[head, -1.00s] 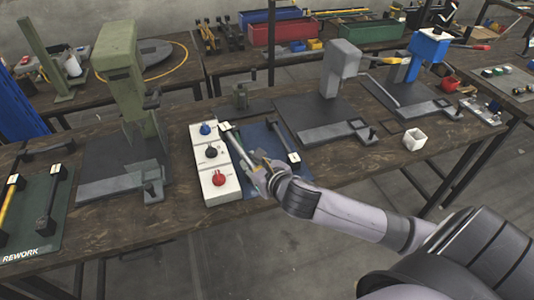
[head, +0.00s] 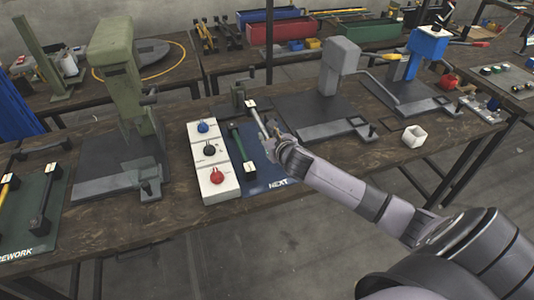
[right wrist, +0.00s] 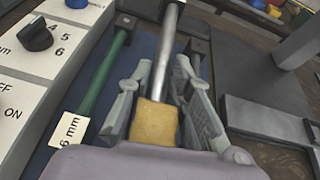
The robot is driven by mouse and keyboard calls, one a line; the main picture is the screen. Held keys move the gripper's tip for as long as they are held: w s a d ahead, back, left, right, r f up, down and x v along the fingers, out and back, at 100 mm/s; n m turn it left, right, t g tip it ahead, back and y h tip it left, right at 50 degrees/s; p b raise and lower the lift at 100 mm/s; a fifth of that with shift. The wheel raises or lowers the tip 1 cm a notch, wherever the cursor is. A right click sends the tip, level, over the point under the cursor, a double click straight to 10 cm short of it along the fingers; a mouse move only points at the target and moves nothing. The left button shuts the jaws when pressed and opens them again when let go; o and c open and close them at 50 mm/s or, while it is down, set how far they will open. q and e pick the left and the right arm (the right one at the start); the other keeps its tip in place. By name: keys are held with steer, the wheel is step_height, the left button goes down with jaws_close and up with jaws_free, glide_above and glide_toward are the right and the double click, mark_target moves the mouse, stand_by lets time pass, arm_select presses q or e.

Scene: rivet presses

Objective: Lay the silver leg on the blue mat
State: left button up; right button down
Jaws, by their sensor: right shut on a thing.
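The silver leg (right wrist: 165,60) is a thin metal rod held between the fingers of my right gripper (head: 277,143). In the head view the leg (head: 257,119) points away from me over the blue mat (head: 265,177), which is marked NEXT. A tan block (right wrist: 155,122) is at its near end in the right wrist view. Whether the leg touches the mat is unclear. A green leg (head: 239,146) with a "6 mm" tag (right wrist: 70,129) lies on the mat's left side, left of the silver leg. My left gripper is not in view.
A white control box (head: 214,178) with knobs borders the mat on the left. A green press (head: 118,70) stands left, grey (head: 341,68) and blue (head: 427,48) presses right. A dark block (right wrist: 199,46) sits close to my right finger.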

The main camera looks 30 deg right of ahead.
step_height(320, 180, down, 7)
steer(key=shift+f+b, duration=0.2)
steer(key=shift+b, duration=0.15)
steer(key=shift+f, duration=0.1)
steer(key=c, duration=1.4)
jaws_free()
steer(key=shift+o, duration=0.2)
steer(key=v, duration=1.2)
